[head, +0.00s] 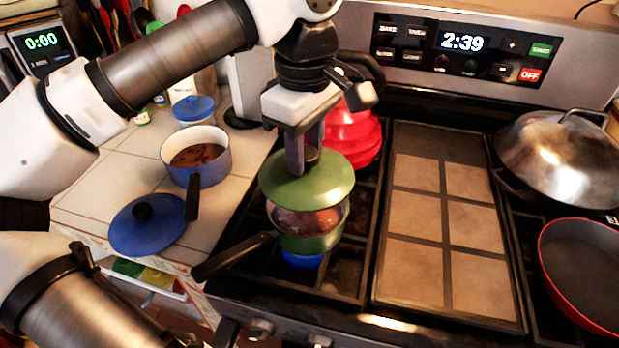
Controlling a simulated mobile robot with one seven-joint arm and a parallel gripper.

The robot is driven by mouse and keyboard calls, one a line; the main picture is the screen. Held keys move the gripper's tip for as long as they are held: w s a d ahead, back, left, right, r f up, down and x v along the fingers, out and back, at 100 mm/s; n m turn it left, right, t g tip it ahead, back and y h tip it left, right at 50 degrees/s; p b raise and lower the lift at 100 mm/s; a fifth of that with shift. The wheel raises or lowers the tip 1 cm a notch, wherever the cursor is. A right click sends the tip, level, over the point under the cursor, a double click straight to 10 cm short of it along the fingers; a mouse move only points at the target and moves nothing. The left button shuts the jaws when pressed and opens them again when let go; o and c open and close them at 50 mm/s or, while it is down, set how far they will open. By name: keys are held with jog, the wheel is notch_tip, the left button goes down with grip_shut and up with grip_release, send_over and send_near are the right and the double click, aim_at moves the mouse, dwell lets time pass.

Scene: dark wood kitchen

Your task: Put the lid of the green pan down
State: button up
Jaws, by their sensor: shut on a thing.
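The green lid (335,188) is in the head view, above the green pan (312,243). My gripper (303,160) points down and is shut on the lid's knob, which is mostly hidden between the fingers. A gap shows between the lid and the pan's rim, and reddish-brown food (308,221) is visible in it. The pan stands on a stove burner with a blue flame (300,260) under it. Its black handle (235,256) points to the front left.
A blue pot (217,172) and a blue lid (130,235) sit on the tiled counter to the left. A red kettle (357,135) stands behind the green pan. A tiled griddle (470,225) lies to the right. A domed wok (560,150) and red pan (585,265) are farther right.

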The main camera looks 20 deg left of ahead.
aim_at(307, 172)
notch_tip(307, 172, down, 5)
jog(key=shift+f+p, duration=0.15)
jog(key=shift+p, duration=0.2)
jog(key=shift+f, duration=0.1)
jog(key=shift+f+b, duration=0.5)
jog(key=shift+b, duration=0.2)
jog(key=o, duration=1)
jog(key=shift+r, duration=0.1)
jog(key=shift+r+p, duration=0.7)
jog(key=shift+r, duration=0.2)
notch_tip(307, 172, up, 11)
jog(key=shift+r+b, duration=0.15)
jog(key=shift+b, duration=0.65)
